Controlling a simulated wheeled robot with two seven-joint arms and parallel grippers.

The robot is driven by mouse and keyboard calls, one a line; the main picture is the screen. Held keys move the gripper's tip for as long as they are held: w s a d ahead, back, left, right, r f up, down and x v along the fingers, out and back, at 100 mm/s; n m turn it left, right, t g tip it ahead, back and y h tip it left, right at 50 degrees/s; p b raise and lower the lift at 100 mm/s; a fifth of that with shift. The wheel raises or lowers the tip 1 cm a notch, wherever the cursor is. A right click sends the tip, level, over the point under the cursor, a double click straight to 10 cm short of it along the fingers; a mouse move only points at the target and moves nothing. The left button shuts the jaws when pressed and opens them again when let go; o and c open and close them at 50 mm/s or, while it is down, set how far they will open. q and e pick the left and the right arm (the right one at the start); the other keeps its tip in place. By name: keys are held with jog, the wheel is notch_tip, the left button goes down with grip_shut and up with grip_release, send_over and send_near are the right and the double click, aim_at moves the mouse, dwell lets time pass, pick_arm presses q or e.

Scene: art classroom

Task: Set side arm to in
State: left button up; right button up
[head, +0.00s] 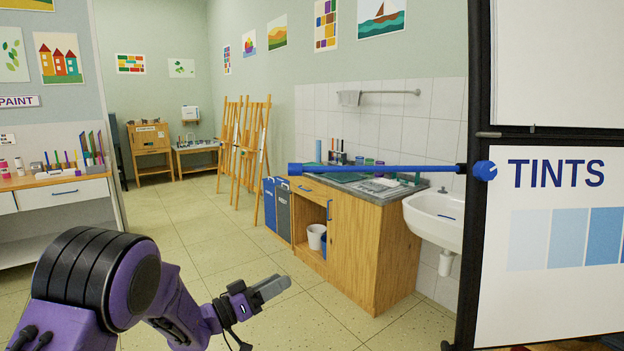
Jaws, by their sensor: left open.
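The side arm (380,169) is a thin blue rod with a thicker blue tip at its left end. It sticks out level to the left from the black frame of a display board (471,90), joined by a blue knob (485,171) at the frame's edge. My left gripper (272,288) is at the lower middle, below and left of the rod's tip and apart from it. It is open, and nothing shows between its fingers. My right gripper is out of view.
The board carries a TINTS sheet (560,285) at the right. Behind the rod stand a wooden sink cabinet (385,255), a white basin (436,222) and two bins (277,208). Easels (248,150) stand farther back. A counter (60,192) is at the left. The floor between is clear.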

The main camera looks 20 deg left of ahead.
pick_arm(q)
notch_tip(320, 180, up, 15)
jog(key=m+g+h+p, duration=0.2)
jog(key=m+g+h, duration=0.2)
jog(key=m+h, duration=0.1)
jog(key=m+g+p, duration=0.2)
jog(key=m+g, duration=0.4)
send_near(299, 169)
jog(key=w, duration=0.1)
jog(key=p+x, duration=0.3)
jog(key=x, duration=0.7)
jog(key=shift+d, duration=0.25)
jog(key=shift+w+d+f, duration=0.1)
jog(key=shift+w+d, duration=0.15)
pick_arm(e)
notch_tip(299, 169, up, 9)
pick_arm(q)
grip_shut()
